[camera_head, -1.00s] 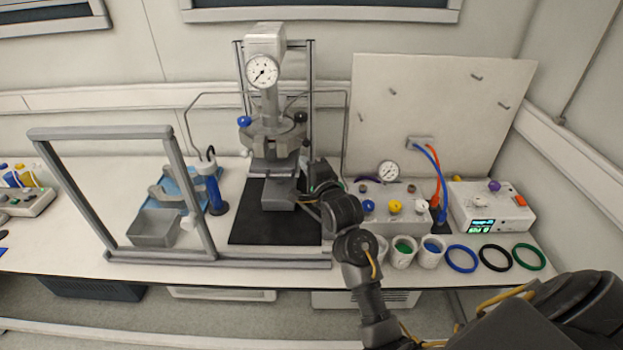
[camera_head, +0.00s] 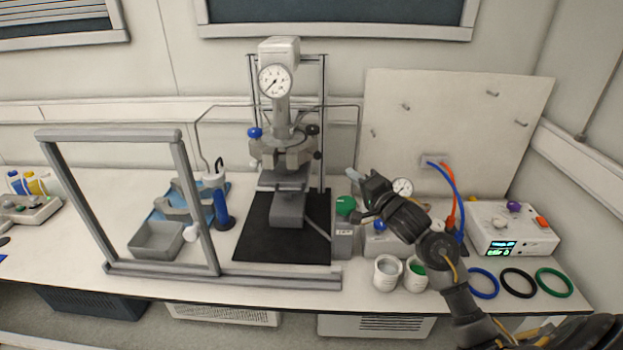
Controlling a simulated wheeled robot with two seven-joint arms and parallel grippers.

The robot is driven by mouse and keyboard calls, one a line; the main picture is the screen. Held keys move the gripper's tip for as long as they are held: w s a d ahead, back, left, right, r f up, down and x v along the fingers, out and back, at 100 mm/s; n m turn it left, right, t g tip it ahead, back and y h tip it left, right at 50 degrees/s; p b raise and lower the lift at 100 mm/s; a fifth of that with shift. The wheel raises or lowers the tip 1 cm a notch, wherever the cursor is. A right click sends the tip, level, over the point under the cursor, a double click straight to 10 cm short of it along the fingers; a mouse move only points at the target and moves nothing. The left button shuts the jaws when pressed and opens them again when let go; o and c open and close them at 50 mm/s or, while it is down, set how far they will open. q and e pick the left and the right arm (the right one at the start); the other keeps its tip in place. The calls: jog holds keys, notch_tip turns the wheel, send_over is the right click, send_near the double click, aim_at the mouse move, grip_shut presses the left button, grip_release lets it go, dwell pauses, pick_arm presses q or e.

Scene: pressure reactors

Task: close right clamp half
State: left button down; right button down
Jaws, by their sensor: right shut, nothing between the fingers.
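The pressure reactor (camera_head: 280,85) stands at the back centre with a round dial gauge on its head. Grey clamp parts (camera_head: 283,150) sit around the vessel head, with a blue knob on the left and a black knob on the right. I cannot tell whether the right clamp half is fully closed. My right gripper (camera_head: 360,188) is to the right of the reactor, apart from the clamp, shut and empty. Its fingers are small and hard to make out against the board. My left gripper is not in view.
A grey frame (camera_head: 110,137) stands at the left front, with a grey tray (camera_head: 157,240) behind it. A green-topped box (camera_head: 344,236) stands right of the black mat (camera_head: 257,240). White cups (camera_head: 387,273), coloured rings (camera_head: 518,281) and a control box (camera_head: 512,232) are at the right.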

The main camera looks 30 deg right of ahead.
aim_at(297, 168)
jog(key=w+a+y+p, duration=0.1)
jog(key=w+a, duration=0.1)
jog(key=w, duration=0.1)
jog(key=w+a+g+y+p, duration=0.1)
jog(key=w+a+y, duration=0.1)
jog(key=w, duration=0.1)
jog(key=w+a+f+m+y+p, duration=0.1)
jog(key=w+a+y, duration=0.1)
jog(key=w+a, duration=0.1)
jog(key=shift+w+g, duration=0.3)
jog(key=shift+w, duration=0.15)
jog(key=shift+w+a+f, duration=0.1)
jog(key=shift+w+a, duration=0.1)
jog(key=shift+a, duration=0.3)
jog(key=shift+w+a+r+p, duration=0.15)
jog(key=shift+a+p, duration=0.35)
jog(key=shift+p, duration=0.15)
jog(key=shift+w+a+r+p, duration=0.1)
jog(key=shift+a+p, duration=0.4)
jog(key=shift+p, duration=0.1)
jog(key=shift+a+f, duration=0.1)
jog(key=shift+f, duration=0.1)
